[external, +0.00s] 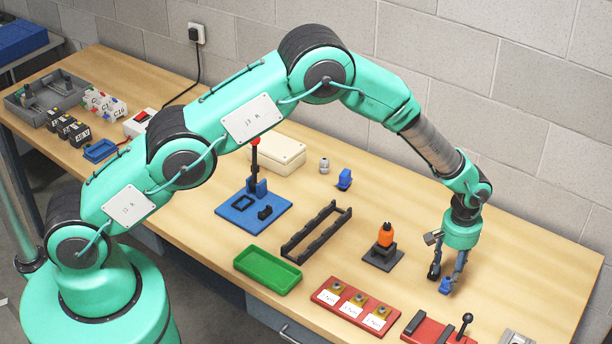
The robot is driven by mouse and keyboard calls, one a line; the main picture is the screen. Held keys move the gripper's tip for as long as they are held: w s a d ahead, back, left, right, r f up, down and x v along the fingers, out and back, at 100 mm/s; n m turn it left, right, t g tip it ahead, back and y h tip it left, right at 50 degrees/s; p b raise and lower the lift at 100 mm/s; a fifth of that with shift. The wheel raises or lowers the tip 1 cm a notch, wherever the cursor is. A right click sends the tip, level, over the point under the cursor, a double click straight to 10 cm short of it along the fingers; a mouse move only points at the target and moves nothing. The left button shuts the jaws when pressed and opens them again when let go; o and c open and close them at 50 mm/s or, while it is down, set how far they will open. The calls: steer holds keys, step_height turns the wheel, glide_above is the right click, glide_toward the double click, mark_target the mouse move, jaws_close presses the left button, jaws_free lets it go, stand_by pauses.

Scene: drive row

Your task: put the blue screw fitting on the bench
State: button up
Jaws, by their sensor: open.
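A small blue fitting (445,287) sits on the wooden bench (540,265) toward the right, below my wrist. My gripper (447,278) points down over it with its fingers apart, one on each side of the fitting. I cannot tell whether either finger touches it. The fingers hide part of it. A second small blue piece (345,179) stands farther back on the bench beside a grey fitting (324,165). The picture is too small to tell which of the two blue pieces has a screw thread.
An orange-topped piece on a dark block (382,254) stands left of my gripper. A red rack (355,308) and a red lever fixture (440,333) lie in front. A green tray (267,271), black rack (316,232) and blue plate (232,218) lie farther left. The bench right of my gripper is clear.

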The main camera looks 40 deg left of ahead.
mark_target(448, 279)
steer(key=shift+f, duration=0.15)
steer(key=shift+a+f+p, duration=0.1)
steer(key=shift+f+p, duration=0.2)
steer(key=shift+f, duration=2.15)
jaws_close()
steer(key=shift+r, duration=0.2)
steer(key=shift+r, duration=0.75)
steer(key=shift+w+r, duration=0.1)
steer(key=shift+r, duration=0.85)
steer(key=s+a, duration=0.3)
steer(key=s, duration=0.1)
steer(key=s+a+b, duration=0.1)
steer(key=s+a, duration=0.2)
steer(key=s, duration=0.1)
steer(key=s+a+r, duration=0.1)
steer(key=s+a, duration=0.2)
steer(key=s, duration=0.2)
steer(key=shift+a+r, duration=0.1)
steer(key=shift+a, duration=0.15)
